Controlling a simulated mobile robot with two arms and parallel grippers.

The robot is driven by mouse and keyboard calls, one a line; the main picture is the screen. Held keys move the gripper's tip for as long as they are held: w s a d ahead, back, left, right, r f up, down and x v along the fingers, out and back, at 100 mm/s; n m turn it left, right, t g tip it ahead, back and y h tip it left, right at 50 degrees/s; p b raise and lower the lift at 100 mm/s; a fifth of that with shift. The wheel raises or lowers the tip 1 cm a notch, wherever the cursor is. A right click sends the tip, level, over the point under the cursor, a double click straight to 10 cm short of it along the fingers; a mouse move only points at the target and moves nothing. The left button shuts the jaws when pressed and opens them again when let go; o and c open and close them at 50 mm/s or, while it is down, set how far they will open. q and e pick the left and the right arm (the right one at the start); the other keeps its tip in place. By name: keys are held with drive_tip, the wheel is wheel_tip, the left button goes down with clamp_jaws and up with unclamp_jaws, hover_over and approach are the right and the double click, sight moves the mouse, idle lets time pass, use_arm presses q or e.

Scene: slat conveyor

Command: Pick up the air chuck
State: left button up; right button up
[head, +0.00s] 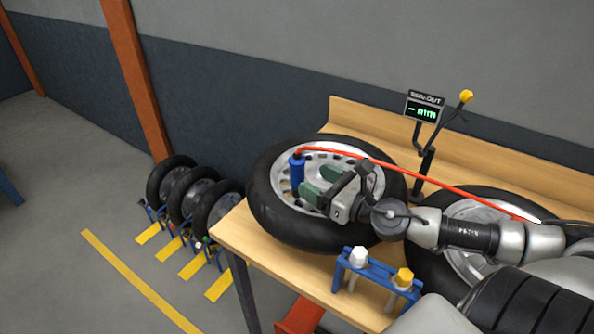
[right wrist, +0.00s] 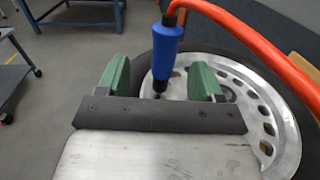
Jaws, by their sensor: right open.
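The air chuck is a blue cylinder (head: 297,170) with a dark tip and a red hose (head: 430,180) at its top. It stands upright at the left part of the wheel (head: 262,205) lying on the bench. My right gripper (head: 308,185) is open over this wheel, with green finger pads just right of the chuck. In the right wrist view the air chuck (right wrist: 166,48) shows beyond and between the two green fingers (right wrist: 160,82). I cannot tell whether its tip touches the wheel. My left gripper is not in view.
The wooden bench (head: 235,228) carries a second wheel (head: 470,215), partly behind my arm. A run-out display (head: 424,108) stands at the back. A blue rack (head: 375,268) with white and yellow caps is at the front edge. Several wheels (head: 190,190) stand on the floor left.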

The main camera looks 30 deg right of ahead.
sight(292, 164)
drive_tip(key=w+p, duration=0.1)
drive_tip(key=w, duration=0.1)
drive_tip(key=shift+w+f, duration=0.1)
drive_tip(key=shift+w, duration=0.25)
drive_tip(key=shift+w+a, duration=0.25)
drive_tip(key=shift+a, duration=0.05)
drive_tip(key=shift+w+r+p, duration=0.25)
drive_tip(key=shift+w+p, duration=0.05)
drive_tip(key=shift+p, duration=0.2)
drive_tip(key=p+x, duration=0.2)
drive_tip(key=x, duration=0.1)
drive_tip(key=shift+w+d, duration=0.15)
drive_tip(key=shift+w+a+f, duration=0.15)
drive_tip(key=shift+w+a, duration=0.1)
drive_tip(key=shift+w, duration=0.3)
drive_tip(key=c, duration=1.1)
